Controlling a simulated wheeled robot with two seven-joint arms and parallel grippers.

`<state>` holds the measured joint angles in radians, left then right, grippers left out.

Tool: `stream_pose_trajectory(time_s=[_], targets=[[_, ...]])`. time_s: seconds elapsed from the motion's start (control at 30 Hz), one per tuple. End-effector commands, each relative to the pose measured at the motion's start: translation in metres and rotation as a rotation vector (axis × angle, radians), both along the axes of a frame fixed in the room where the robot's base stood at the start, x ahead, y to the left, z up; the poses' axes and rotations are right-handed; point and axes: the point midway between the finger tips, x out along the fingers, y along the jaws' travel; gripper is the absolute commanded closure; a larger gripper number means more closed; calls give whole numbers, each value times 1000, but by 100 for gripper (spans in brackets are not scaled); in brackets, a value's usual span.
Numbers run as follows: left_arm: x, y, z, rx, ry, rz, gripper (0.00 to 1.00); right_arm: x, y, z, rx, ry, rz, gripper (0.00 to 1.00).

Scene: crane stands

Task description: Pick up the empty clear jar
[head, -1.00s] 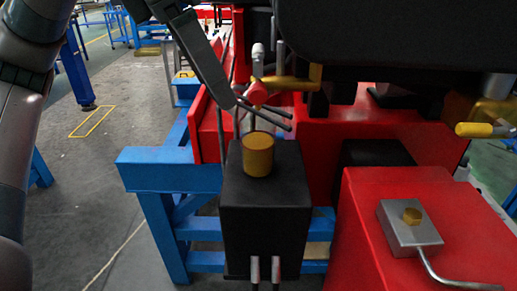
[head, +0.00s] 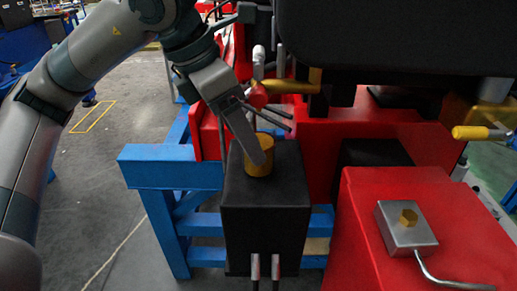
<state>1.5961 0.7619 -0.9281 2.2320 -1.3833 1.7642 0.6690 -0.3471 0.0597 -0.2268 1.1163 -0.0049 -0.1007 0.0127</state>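A gold-amber cylinder (head: 262,146) stands upright on top of a black box (head: 266,215) in the middle of the head view. I cannot make out a clear jar with certainty. My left gripper (head: 258,152) comes in from the upper left and points down and to the right. Its fingertip covers part of the amber cylinder's front left side; I cannot tell whether it touches. My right gripper is not in view.
A blue frame (head: 160,170) stands left of the black box. Red machine parts (head: 360,215) fill the right, with a grey block and bent lever (head: 405,228). A yellow-handled lever (head: 475,132) is at far right. Open floor lies left.

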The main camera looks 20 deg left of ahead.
Motion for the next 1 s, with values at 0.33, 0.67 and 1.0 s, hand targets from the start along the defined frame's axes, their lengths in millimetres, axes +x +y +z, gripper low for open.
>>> stream_pose_trajectory(time_s=[0.33,0.67,1.0], targets=[[1,-1,-5,0,1,0,32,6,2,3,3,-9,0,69],[11,-13,-41,1,3,-1,32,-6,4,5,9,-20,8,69],[15,-16,-53,0,0,0,32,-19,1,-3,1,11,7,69]])
